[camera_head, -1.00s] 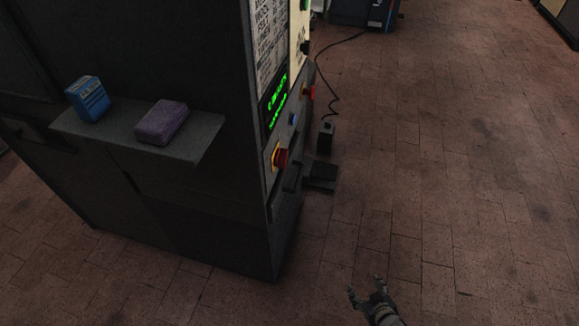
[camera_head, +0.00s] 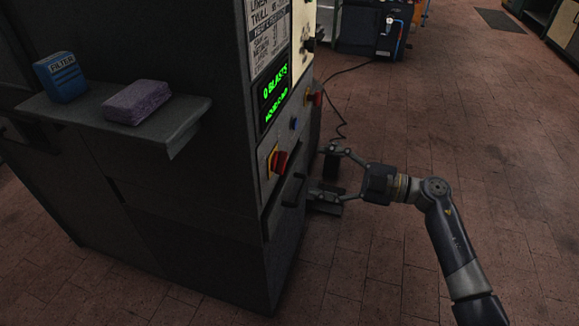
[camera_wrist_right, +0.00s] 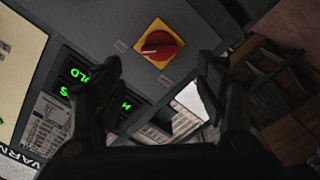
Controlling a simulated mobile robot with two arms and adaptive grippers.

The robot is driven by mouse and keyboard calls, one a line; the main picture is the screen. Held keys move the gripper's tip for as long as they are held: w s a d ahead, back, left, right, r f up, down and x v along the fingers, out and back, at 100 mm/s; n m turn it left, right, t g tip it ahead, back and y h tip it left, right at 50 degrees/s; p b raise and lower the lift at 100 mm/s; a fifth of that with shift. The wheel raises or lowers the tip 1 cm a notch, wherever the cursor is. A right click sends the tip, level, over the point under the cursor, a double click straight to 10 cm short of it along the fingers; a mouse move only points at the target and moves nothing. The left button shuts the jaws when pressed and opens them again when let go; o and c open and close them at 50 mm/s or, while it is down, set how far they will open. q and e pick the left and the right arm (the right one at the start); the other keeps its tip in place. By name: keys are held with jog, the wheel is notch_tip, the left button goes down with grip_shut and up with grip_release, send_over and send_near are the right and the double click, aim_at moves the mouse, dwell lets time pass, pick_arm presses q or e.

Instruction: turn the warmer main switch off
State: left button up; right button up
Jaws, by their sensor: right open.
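The main switch (camera_head: 277,161) is a red rotary knob on a yellow plate, low on the front panel of the dark machine (camera_head: 215,190). In the right wrist view the switch (camera_wrist_right: 160,45) shows near the top middle, with its white-marked grip lying slantwise. My right gripper (camera_head: 322,171) is open and empty in front of the panel, its fingers pointing left toward the machine. In the wrist view the two fingertips (camera_wrist_right: 158,66) stand apart on either side below the knob, not visibly touching it. My left gripper is out of view.
A side shelf (camera_head: 185,122) holds a blue filter box (camera_head: 62,78) and a purple sponge (camera_head: 137,102). Above the switch are a blue button (camera_head: 294,124), a red knob (camera_head: 316,98) and a green-lit display (camera_head: 273,95). A dark handle (camera_head: 293,191) sits below. Open brick floor lies right.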

aim_at(282, 163)
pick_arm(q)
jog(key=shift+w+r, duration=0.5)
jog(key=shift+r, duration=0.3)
pick_arm(e)
jog(key=x, duration=0.8)
jog(key=shift+a+f, duration=0.1)
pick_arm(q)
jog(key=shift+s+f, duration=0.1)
pick_arm(e)
jog(key=c, duration=1.1)
